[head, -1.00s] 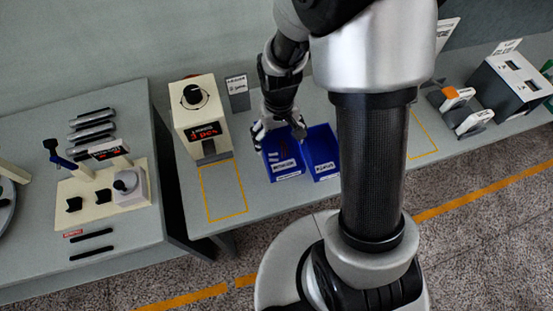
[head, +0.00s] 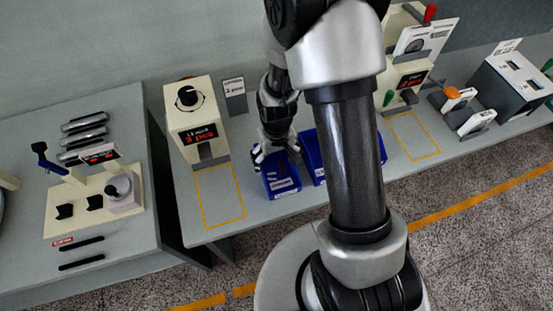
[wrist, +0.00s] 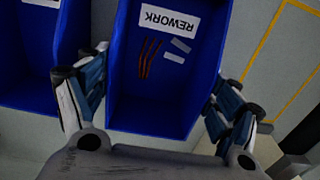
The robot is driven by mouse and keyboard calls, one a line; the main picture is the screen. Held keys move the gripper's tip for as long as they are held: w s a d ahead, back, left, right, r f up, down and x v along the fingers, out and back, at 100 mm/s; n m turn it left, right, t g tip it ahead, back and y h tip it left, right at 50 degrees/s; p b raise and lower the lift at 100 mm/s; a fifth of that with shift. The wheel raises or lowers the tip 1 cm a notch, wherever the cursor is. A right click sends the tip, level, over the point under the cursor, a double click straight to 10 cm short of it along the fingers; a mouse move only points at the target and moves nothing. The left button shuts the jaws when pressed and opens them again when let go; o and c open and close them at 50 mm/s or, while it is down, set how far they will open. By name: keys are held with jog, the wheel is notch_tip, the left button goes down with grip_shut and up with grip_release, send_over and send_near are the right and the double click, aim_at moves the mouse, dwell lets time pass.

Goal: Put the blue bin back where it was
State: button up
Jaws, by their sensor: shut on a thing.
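The blue bin labelled REWORK (wrist: 165,75) lies between my fingers in the wrist view, with a few thin reddish-brown strips and pale pieces inside. It also shows in the head view (head: 283,184), over the long grey bench. My gripper (head: 274,157) is shut on it from the back, its fingertips (wrist: 155,112) at the two side walls. I cannot tell whether its base touches the bench. A second blue bin (head: 312,158) stands just to its right, partly hidden behind my arm; it is at the left in the wrist view (wrist: 30,60).
A yellow-outlined empty rectangle (head: 219,196) lies to the left of the bins, before a cream machine (head: 195,125). A small sign (head: 234,96) stands behind. Another yellow outline (head: 413,136) and machines are at the right. A separate table (head: 70,150) is at the far left.

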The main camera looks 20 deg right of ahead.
jog(key=shift+f, duration=0.2)
jog(key=o, duration=1.1)
jog(key=shift+r, duration=0.1)
notch_tip(320, 180, up, 12)
jog(key=p, duration=0.4)
notch_tip(320, 180, up, 13)
jog(key=t, duration=0.2)
send_over(276, 170)
jog(key=s, duration=0.4)
jog(key=s+r+t, duration=0.2)
jog(key=s+r, duration=0.7)
jog(key=s, duration=0.3)
jog(key=shift+r+t, duration=0.25)
jog(key=shift+t, duration=0.05)
jog(key=shift+d, duration=0.1)
